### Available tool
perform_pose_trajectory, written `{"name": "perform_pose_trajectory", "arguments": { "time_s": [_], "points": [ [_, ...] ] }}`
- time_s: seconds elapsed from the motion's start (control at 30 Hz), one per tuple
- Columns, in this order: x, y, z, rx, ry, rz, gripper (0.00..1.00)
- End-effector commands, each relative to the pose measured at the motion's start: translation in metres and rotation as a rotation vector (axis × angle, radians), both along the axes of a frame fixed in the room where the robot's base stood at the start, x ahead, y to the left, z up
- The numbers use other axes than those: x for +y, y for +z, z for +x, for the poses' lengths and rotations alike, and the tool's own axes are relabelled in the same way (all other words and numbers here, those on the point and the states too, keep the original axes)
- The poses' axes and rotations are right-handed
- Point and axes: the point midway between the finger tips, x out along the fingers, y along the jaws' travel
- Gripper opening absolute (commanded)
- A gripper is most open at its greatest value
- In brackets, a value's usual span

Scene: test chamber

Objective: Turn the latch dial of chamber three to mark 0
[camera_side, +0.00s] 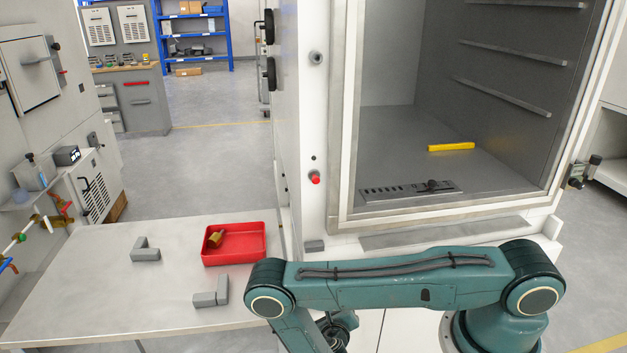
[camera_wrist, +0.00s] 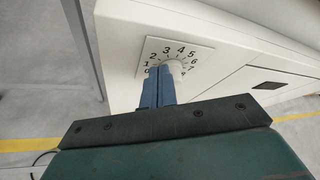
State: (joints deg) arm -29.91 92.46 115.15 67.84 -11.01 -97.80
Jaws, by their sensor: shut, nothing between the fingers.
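In the wrist view a square white dial plate (camera_wrist: 200,46) is on the pale cabinet front, with black numbers running from 0 at the lower left up over the top to the right. A light round knob (camera_wrist: 175,68) sits at its middle, partly hidden by my fingers. The mark it points to cannot be read. My gripper (camera_wrist: 160,70) has its blue fingers together, with the tips in front of the knob and the plate's lower left. Whether they touch the knob cannot be told. The side view does not show the dial or my fingertips.
In the side view an open chamber (camera_side: 405,140) holds a yellow bar (camera_side: 451,147) and a dark slotted strip (camera_side: 405,190). A table on the left carries a red tray (camera_side: 235,258) with a brass-coloured piece and grey L-shaped blocks (camera_side: 146,250). A red button (camera_side: 315,177) is on the chamber frame.

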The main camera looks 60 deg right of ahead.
Motion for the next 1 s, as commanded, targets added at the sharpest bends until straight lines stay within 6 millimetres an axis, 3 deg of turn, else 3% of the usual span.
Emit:
{"name": "perform_pose_trajectory", "arguments": {
  "time_s": [0.33, 1.0],
  "points": [
    [0.006, 0.000, -0.004, 0.001, 0.002, -0.001, 0.00],
    [0.041, 0.001, -0.041, 0.001, 0.001, -0.002, 0.00]
  ]
}}
